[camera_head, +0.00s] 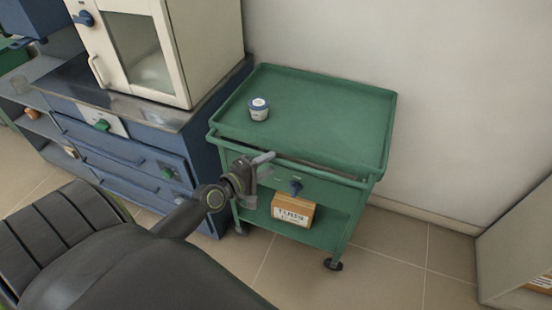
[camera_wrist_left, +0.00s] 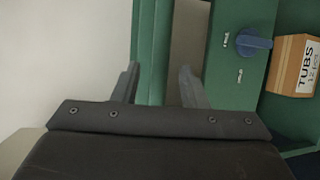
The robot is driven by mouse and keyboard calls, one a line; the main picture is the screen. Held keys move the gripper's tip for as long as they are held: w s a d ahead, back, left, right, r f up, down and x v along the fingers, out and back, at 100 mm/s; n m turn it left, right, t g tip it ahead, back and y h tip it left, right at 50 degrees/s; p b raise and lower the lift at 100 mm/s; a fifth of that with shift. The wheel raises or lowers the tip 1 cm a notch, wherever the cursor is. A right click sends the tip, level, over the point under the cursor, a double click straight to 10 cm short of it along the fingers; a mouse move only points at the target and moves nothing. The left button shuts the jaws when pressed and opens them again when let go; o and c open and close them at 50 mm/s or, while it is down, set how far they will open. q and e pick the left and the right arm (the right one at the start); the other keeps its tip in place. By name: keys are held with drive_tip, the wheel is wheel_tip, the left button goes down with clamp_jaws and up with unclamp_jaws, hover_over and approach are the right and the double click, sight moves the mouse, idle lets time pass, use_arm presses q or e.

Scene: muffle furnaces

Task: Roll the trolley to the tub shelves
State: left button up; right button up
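The green trolley (camera_head: 330,120) stands against the wall, with a raised-rim top tray, a front handle rail (camera_head: 325,176) and a lower shelf. My left gripper (camera_head: 265,167) is at this rail. In the left wrist view my left gripper (camera_wrist_left: 160,85) has its fingers apart, with the green rail (camera_wrist_left: 151,50) between them; it does not look clamped. A box labelled TUBS (camera_head: 293,210) sits on the lower shelf. I cannot identify the tub shelves for sure. My right gripper is out of view.
A blue cabinet (camera_head: 135,165) with a cream furnace (camera_head: 165,50) on it stands close to the trolley's left side. A pale shelf unit (camera_head: 510,245) with a box low inside is at the right edge. Tiled floor (camera_head: 400,245) is free between it and the trolley.

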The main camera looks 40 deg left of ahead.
sight(276, 160)
use_arm(q)
drive_tip(key=shift+x, duration=2)
clamp_jaws()
